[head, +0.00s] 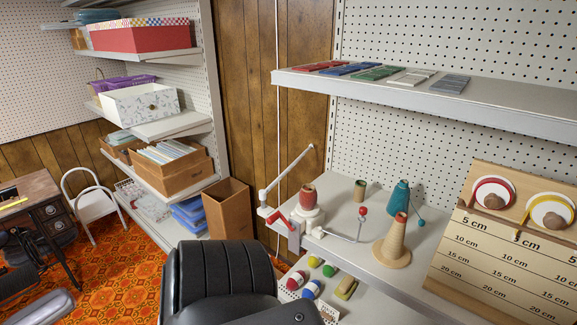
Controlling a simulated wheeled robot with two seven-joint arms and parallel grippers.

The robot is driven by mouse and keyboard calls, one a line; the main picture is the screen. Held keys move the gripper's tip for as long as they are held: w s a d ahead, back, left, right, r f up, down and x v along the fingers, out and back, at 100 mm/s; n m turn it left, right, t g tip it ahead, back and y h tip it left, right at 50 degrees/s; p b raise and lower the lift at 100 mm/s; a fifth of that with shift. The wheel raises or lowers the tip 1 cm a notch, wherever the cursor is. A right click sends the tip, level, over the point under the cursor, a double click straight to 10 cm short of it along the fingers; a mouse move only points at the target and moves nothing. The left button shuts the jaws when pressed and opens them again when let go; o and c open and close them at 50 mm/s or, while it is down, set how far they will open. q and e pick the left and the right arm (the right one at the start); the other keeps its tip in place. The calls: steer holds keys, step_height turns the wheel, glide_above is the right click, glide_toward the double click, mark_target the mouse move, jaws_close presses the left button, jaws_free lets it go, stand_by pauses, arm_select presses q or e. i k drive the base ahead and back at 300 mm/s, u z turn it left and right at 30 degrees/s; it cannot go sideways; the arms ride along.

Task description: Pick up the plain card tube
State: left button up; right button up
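A small upright tan-brown tube (359,190) with a dark green rim stands on the grey shelf, behind the winder. It looks like a card tube, but its surface is too small to tell whether it is plain. A reddish-brown tube-like piece (307,197) sits upright on the white winder (307,215), which is fixed at the shelf's front edge. A tan cone (395,242) stands on a round wooden base to the right. A teal cone (398,197) stands behind it. Neither of my grippers is in view; only dark and grey arm parts show along the bottom.
A wooden measuring board (500,245) with two round dials leans at the right of the shelf (345,248). Coloured flat packs (380,72) lie on the shelf above. Yarn balls (311,290) lie below. A brown bin (228,210) and shelves of boxes stand left.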

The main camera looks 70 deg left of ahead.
mark_target(308, 198)
steer(key=u, duration=0.85)
steer(key=i, duration=0.75)
steer(key=u, duration=0.8)
